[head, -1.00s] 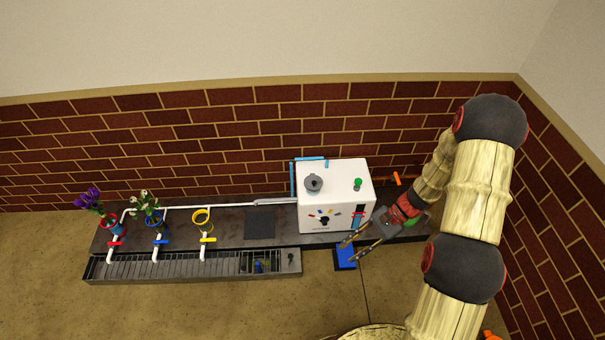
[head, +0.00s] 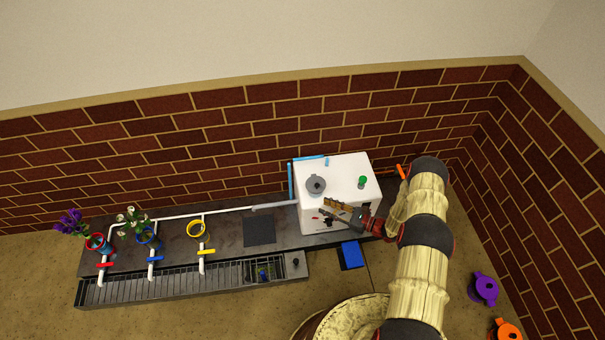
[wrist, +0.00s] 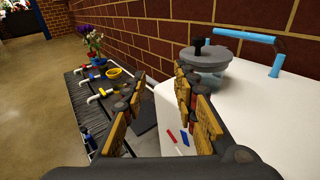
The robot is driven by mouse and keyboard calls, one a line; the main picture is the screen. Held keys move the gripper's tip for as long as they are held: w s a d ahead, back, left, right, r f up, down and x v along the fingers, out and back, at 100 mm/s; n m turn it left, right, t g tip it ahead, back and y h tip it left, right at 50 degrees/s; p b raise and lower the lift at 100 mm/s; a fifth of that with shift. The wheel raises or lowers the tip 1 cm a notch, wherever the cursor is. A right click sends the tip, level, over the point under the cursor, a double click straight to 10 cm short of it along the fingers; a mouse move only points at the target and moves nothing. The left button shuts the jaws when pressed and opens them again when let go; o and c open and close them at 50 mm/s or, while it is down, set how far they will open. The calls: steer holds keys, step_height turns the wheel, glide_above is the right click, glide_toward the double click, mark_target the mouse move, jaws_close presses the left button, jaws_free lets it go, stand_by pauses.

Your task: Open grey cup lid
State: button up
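The grey cup lid (head: 316,184) sits on top of the white box (head: 353,172), near its left side. It has a dark knob, and in the wrist view the grey lid (wrist: 206,58) is ahead, right of my fingers. My gripper (head: 334,209) is at the front of the white box, a little below and right of the lid, apart from it. In the wrist view my gripper (wrist: 158,105) shows two fingers spread with nothing between them.
A blue pipe (wrist: 247,38) arches behind the lid. A green knob (head: 362,181) stands on the box's right. A blue block (head: 351,254) is below the box.

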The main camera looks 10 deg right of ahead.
mark_target(308, 184)
steer(key=w+d+r+t, duration=0.1)
steer(key=w, duration=0.2)
steer(key=w+d+r+m+t, duration=0.1)
steer(key=w, duration=0.1)
steer(key=shift+d+r+t+h, duration=0.3)
steer(key=shift+r, duration=0.05)
steer(key=shift+w+a+r, duration=0.1)
steer(key=shift+a, duration=0.1)
steer(key=b+x, duration=0.3)
steer(key=x, duration=0.8)
steer(key=shift+w+a, duration=0.1)
steer(key=shift+a, duration=0.05)
steer(key=c, duration=0.3)
steer(key=c, duration=0.4)
jaws_close()
